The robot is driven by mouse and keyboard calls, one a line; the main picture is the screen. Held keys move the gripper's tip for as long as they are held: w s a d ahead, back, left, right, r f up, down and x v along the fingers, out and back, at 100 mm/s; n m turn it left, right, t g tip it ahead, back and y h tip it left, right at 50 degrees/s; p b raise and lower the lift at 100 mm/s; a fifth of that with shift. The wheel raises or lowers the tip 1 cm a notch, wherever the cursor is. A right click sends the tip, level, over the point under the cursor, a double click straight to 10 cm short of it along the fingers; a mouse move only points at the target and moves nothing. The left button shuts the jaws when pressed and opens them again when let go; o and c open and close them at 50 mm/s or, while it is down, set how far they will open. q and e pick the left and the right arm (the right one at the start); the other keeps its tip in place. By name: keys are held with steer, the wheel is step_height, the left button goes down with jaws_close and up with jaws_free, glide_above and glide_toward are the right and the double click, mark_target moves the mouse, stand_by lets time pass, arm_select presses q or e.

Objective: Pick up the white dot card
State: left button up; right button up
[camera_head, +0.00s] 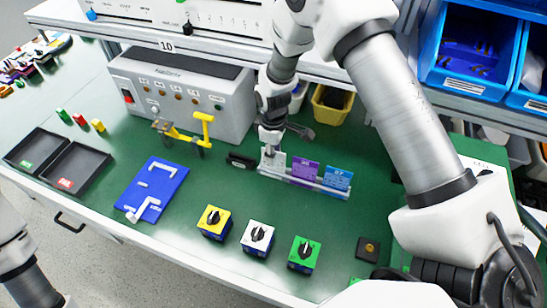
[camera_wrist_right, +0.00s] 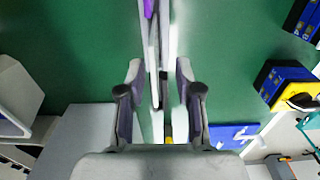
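The white dot card (camera_head: 279,160) stands upright at the left end of a clear card rack (camera_head: 318,188), beside a purple card (camera_head: 303,172) and a blue card (camera_head: 338,178). My right gripper (camera_head: 270,150) reaches down from above onto the white card and hides part of it. In the right wrist view my right gripper (camera_wrist_right: 157,72) is open, one finger on each side of the rack line, with a thin pale edge between them. I cannot tell whether the fingers touch the card. My left gripper is out of view; part of its arm shows at the lower left.
A black block (camera_head: 240,160) lies just left of the rack. A grey control box (camera_head: 185,98) and a yellow stand (camera_head: 203,130) are behind and left. Yellow, white and green switches (camera_head: 257,237) stand in front. The green table is clear between rack and switches.

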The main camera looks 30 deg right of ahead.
steer(key=f, duration=0.1)
steer(key=f+p, duration=0.1)
steer(key=f, duration=0.2)
steer(key=shift+w+d+f+p, duration=0.2)
steer(key=shift+w+f+p, duration=0.05)
steer(key=shift+w+p, duration=0.05)
steer(key=shift+w+f, duration=0.1)
steer(key=shift+f, duration=0.2)
steer(key=shift+r, duration=0.1)
steer(key=shift+c, duration=0.7)
steer(key=shift+s, duration=0.2)
jaws_close()
steer(key=shift+r, duration=0.1)
